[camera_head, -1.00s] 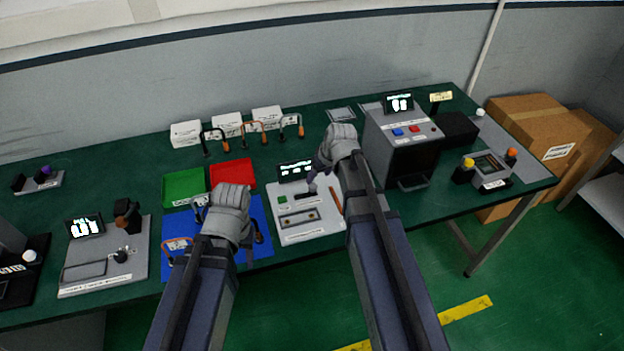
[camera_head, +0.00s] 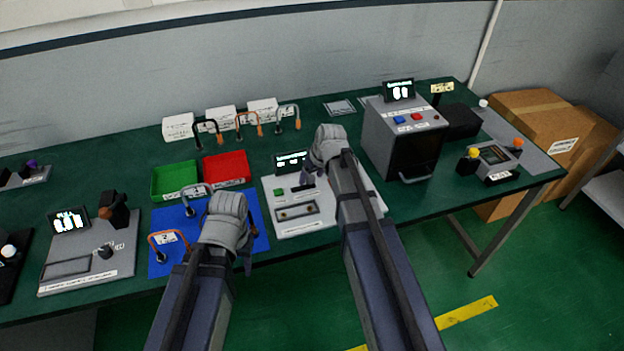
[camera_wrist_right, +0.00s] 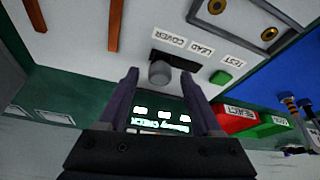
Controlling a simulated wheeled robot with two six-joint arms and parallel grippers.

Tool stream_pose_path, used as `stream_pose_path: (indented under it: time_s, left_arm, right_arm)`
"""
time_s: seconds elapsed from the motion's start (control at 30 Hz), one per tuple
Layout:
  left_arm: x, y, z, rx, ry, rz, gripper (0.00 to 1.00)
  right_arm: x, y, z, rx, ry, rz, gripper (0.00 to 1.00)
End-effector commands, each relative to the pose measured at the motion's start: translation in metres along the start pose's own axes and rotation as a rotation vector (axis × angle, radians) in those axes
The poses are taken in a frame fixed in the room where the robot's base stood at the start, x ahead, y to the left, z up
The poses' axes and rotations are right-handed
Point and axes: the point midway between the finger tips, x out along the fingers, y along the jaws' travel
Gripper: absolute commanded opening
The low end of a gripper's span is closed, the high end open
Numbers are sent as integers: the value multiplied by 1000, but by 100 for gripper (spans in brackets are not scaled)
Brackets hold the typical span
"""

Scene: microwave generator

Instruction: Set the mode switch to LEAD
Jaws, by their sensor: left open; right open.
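The mode switch (camera_wrist_right: 160,72) has a grey knob on a black slot. In the right wrist view, labels for COVER, LEAD and TEST run beside the slot, and the knob is towards the COVER end. The switch is on a light grey panel (camera_head: 282,228) with a small display (camera_head: 291,161), a green button and a rectangular recess. My right gripper (camera_wrist_right: 165,98) is open, its two fingers on either side of the knob in that view; whether they touch it is unclear. It also hides part of the panel in the head view (camera_head: 309,180). My left gripper (camera_head: 247,262) is open over the blue mat, apart from the panel.
Left of the panel are a blue mat (camera_head: 257,222) with handled parts, a green tray (camera_head: 156,184) and a red tray (camera_head: 246,170). A grey box with a dark front (camera_head: 372,128) stands close right of my right arm. Green table shows behind the panel.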

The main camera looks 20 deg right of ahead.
Motion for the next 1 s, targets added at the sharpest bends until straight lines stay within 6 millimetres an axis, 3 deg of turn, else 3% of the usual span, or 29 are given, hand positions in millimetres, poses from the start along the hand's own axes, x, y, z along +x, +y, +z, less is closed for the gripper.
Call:
stream_pose_path:
  time_s: [0.13,0.7,1.0]
  left_arm:
    - [-1,0,0,0,0,0,50]
    - [-1,0,0,0,0,0,50]
    - [-1,0,0,0,0,0,50]
  right_arm:
    - [-1,0,0,0,0,0,65]
    - [-1,0,0,0,0,0,1]
    - [-1,0,0,0,0,0,0]
